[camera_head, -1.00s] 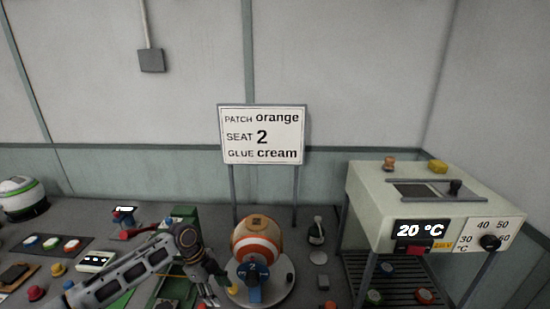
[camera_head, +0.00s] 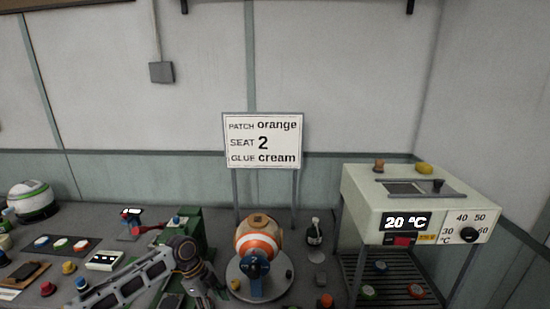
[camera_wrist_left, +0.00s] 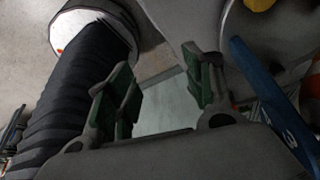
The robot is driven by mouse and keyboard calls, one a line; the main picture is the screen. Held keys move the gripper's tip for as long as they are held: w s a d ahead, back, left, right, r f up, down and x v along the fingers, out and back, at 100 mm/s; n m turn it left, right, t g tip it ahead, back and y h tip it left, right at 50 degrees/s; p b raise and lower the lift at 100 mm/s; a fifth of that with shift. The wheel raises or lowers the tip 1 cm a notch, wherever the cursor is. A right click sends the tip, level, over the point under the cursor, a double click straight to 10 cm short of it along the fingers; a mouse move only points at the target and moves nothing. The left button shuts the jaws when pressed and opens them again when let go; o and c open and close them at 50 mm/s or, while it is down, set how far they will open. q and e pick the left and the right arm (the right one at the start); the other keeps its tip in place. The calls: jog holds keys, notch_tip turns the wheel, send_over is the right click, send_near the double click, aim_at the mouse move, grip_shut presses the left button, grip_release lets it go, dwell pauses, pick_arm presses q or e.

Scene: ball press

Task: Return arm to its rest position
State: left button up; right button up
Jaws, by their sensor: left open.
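My left arm comes in from the lower left in the head view, bent down at a dark joint beside the ball; its gripper is low there and hard to make out. In the left wrist view my left gripper (camera_wrist_left: 163,88) is open, with green-padded fingers apart and nothing between them. The orange-and-white striped ball (camera_head: 258,238) sits on a round grey base (camera_head: 277,290), right of the arm. My right gripper is out of view.
A sign (camera_head: 263,141) reads patch orange, seat 2, glue cream. A heater box (camera_head: 365,215) showing 20 °C stands right. A green machine (camera_head: 190,228) is behind the arm. Several coloured buttons lie left. A black ribbed object (camera_wrist_left: 75,95) is close beside the left finger.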

pick_arm(q)
jog(key=s+d+f+n+t, duration=0.25)
jog(key=s+d+n, duration=0.35)
jog(key=s+d, duration=0.55)
jog(key=s+a+r+n+t+y, duration=0.1)
jog(key=s+a+n+y, duration=0.1)
jog(key=s+a+n, duration=0.45)
jog(key=s+a+r+n+t+y, duration=0.15)
jog(key=s+a+n, duration=0.25)
jog(key=a+n, duration=0.4)
notch_tip(320, 180, down, 34)
jog(key=s+a+m+g, duration=0.1)
jog(key=s+g, duration=0.1)
jog(key=s, duration=0.1)
jog(key=s+a+f, duration=0.2)
jog(key=s+f, duration=0.8)
jog(key=s, duration=0.1)
jog(key=s+a+f, duration=0.2)
jog(key=s+f, duration=0.8)
jog(key=s, duration=0.1)
jog(key=shift+g+y, duration=0.35)
jog(key=shift+g, duration=0.05)
